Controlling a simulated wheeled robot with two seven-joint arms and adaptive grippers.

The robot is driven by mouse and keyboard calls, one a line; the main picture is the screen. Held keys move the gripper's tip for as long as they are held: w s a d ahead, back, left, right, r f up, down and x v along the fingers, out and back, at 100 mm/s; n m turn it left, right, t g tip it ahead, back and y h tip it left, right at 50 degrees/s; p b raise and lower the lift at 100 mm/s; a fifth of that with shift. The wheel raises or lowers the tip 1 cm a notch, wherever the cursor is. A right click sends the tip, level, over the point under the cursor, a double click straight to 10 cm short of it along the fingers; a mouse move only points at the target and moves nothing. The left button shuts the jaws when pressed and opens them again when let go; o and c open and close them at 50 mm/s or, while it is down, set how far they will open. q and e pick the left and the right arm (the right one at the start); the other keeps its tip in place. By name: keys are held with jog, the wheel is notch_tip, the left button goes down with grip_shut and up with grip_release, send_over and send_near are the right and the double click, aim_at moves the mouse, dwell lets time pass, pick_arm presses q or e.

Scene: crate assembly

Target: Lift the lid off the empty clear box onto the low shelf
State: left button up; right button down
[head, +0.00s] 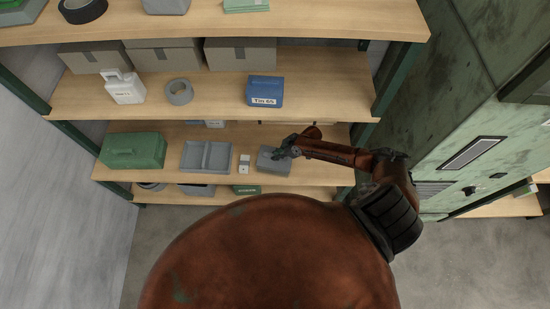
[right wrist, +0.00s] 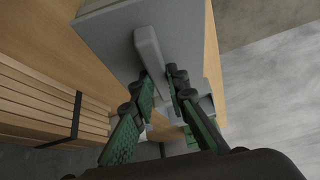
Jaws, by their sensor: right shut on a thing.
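A grey flat lid (head: 273,160) with a raised bar handle shows on the lower shelf in the head view. The grey lid and its bar handle also show in the right wrist view (right wrist: 148,50). My right gripper (head: 283,152) reaches in from the right over the lid. In the right wrist view its green-padded fingers (right wrist: 167,86) are shut on the near end of the handle. The box under the lid is mostly hidden, and I cannot tell whether it is clear or empty, or whether the lid rests on it. My left gripper is out of view.
Left of the lid on the lower shelf (head: 225,182) are a small white box (head: 244,163), a grey two-compartment tray (head: 206,157) and a green toolbox (head: 133,150). The shelf above holds a blue tin (head: 265,91). A green cabinet (head: 470,110) stands right.

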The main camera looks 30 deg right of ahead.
aim_at(271, 155)
dwell(0.3)
jog(key=shift+r, duration=0.55)
notch_tip(271, 155, up, 2)
jog(key=shift+r, duration=0.1)
jog(key=s+a+r, duration=0.6)
jog(key=s+r, duration=0.3)
jog(key=s, duration=0.3)
jog(key=shift+s+r, duration=0.35)
